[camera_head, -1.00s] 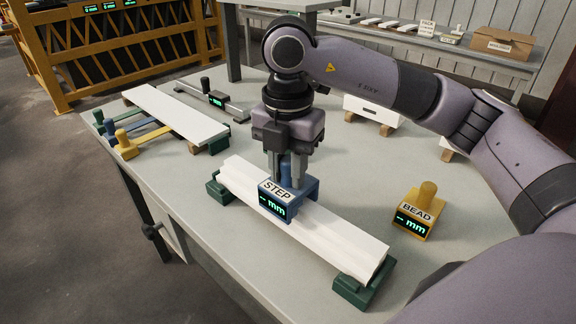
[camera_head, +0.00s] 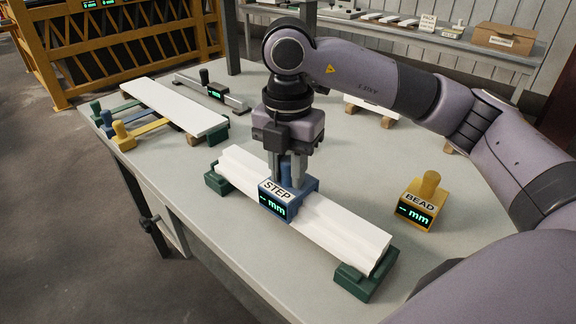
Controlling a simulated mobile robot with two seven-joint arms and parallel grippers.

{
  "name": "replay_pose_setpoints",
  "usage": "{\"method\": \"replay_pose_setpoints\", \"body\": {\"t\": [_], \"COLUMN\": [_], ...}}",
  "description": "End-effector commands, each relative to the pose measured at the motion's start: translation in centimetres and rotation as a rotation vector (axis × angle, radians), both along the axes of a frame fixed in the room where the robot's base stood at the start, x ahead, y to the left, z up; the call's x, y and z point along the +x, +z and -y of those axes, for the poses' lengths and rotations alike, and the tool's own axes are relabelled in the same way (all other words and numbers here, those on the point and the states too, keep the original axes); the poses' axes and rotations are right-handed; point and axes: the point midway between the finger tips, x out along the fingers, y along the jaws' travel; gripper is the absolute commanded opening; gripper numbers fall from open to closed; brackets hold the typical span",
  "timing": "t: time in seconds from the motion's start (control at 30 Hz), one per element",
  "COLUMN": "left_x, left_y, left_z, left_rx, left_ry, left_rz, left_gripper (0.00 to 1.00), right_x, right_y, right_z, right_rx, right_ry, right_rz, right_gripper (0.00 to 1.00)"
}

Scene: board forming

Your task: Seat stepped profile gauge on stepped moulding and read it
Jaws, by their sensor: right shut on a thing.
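The white stepped moulding (camera_head: 335,229) lies diagonally across the front of the table, its ends in two green holders (camera_head: 364,275). The blue stepped profile gauge (camera_head: 287,199), labelled STEP, is over the moulding near its middle. Its display shows "-- mm". My right gripper (camera_head: 287,174) points straight down and is shut on the gauge's blue handle, which shows between the fingers. The underside of the gauge is hidden, so I cannot tell whether it sits fully on the steps. My left gripper is not in view.
A yellow gauge labelled BEAD (camera_head: 421,203) stands right of the moulding. A flat white board (camera_head: 172,108) lies at the left with coloured-handled tools (camera_head: 123,135) beside it. A grey measuring bar (camera_head: 212,91) lies behind. Bare tabletop separates the moulding and BEAD gauge.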

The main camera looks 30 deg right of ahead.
Motion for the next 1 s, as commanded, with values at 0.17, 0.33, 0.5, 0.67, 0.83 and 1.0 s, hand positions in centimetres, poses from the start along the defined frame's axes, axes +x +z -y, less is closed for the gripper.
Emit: {"method": "replay_pose_setpoints", "body": {"t": [0.17, 0.33, 0.5, 0.67, 0.83, 1.0], "left_x": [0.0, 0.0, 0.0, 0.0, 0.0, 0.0], "left_y": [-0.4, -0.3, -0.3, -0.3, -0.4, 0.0], "left_z": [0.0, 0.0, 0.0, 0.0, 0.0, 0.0], "left_rx": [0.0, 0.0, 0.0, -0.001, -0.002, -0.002], "left_ry": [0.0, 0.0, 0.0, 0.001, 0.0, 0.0], "left_rz": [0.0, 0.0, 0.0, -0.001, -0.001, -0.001], "left_gripper": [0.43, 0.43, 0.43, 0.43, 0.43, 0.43], "right_x": [0.0, 0.0, 0.0, 0.1, 0.1, 0.0], "right_y": [-0.5, -0.4, -0.4, 0.3, 3.2, 5.7], "right_z": [0.0, 0.0, 0.0, 0.0, 0.0, 0.0], "right_rx": [0.001, 0.001, 0.0, 0.001, 0.001, 0.0], "right_ry": [0.0, 0.0, 0.0, -0.001, -0.001, -0.001], "right_rz": [0.001, 0.001, 0.0, 0.003, 0.005, 0.002], "right_gripper": [0.0, 0.58, 0.58, 0.58, 0.58, 0.58]}}
